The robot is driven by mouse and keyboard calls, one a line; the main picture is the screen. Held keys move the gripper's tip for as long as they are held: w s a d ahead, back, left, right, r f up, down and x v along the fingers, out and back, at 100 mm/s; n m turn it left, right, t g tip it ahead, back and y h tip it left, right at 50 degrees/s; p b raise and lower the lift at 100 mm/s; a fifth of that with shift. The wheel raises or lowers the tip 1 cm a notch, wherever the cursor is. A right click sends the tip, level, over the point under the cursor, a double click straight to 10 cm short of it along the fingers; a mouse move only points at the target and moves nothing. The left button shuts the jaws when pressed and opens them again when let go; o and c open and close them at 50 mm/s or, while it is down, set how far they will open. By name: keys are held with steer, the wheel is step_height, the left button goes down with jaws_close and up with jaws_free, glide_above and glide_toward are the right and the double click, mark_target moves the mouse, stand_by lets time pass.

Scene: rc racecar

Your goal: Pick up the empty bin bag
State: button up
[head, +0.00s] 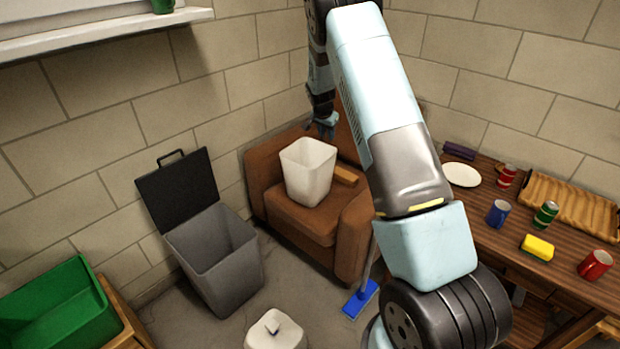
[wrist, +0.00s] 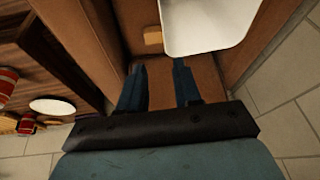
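A white, open-topped, square-sided container, which looks like the empty bin bag (head: 308,172), stands upright on the seat of a brown armchair (head: 318,226). It looks empty inside. In the wrist view the white bag (wrist: 205,28) is at the top right, ahead of the fingers. My gripper (head: 326,128) is at the back of the chair, just beyond and above the bag's far rim. In the wrist view my gripper (wrist: 158,66) has its two fingers apart with only brown chair surface showing between them. No contact with the bag shows.
A grey bin (head: 222,262) with its lid open stands left of the chair. A white knotted-looking object (head: 274,331) is on the floor. A light brown block (head: 346,176) lies beside the bag. The wooden table (head: 482,228) at right holds cans, cups, a sponge and a plate.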

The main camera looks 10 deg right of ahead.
steer(key=a+x, duration=0.1)
steer(key=x, duration=0.6)
glide_above(328, 164)
steer(key=f, duration=0.5)
steer(key=s+f, duration=0.1)
steer(key=f, duration=0.2)
steer(key=shift+a, duration=0.4)
steer(key=shift+x, duration=2.65)
steer(key=shift+f, duration=0.2)
jaws_close()
